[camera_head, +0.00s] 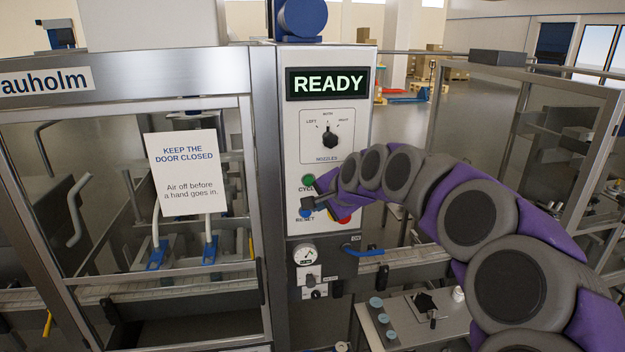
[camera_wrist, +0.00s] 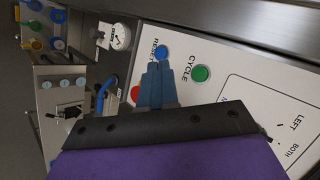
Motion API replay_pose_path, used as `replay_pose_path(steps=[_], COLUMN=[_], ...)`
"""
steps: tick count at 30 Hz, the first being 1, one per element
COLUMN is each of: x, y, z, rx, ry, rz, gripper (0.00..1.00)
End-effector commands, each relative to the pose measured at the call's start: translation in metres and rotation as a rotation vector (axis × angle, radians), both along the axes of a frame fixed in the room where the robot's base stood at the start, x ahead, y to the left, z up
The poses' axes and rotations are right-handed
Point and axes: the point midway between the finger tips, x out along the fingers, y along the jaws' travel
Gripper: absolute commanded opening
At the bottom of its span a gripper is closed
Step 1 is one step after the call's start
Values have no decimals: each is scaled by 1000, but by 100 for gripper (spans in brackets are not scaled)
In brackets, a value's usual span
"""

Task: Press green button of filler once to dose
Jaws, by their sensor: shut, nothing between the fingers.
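The filler's control panel (camera_head: 328,130) faces me, and its display (camera_head: 328,83) reads READY. The green button (camera_head: 308,181), marked CYCLE, is in the panel's lower left; it also shows in the wrist view (camera_wrist: 201,73). The blue RESET button (camera_head: 305,214) sits below it, partly hidden in the head view but clear in the wrist view (camera_wrist: 162,52). My gripper (camera_head: 309,203) is shut and empty, in front of the panel beside the green button. In the wrist view its fingertips (camera_wrist: 157,66) lie close to the blue button, left of the green one. I cannot tell whether they touch the panel.
A red button (camera_wrist: 135,93) is partly behind my gripper. A nozzle selector knob (camera_head: 330,138) is above the buttons. A pressure gauge (camera_head: 304,254) and a blue-handled valve (camera_head: 364,251) are below. A glazed door (camera_head: 130,220) with a warning sign (camera_head: 186,172) stands left.

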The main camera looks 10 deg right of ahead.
Motion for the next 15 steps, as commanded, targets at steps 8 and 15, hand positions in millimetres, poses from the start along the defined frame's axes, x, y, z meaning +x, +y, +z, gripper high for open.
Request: replay_pose_path(steps=[8, 15], x=[0, 18], y=[1, 2], z=[-1, 0], rx=[0, 0], ry=[1, 2], rz=[2, 4], gripper=[0, 0])
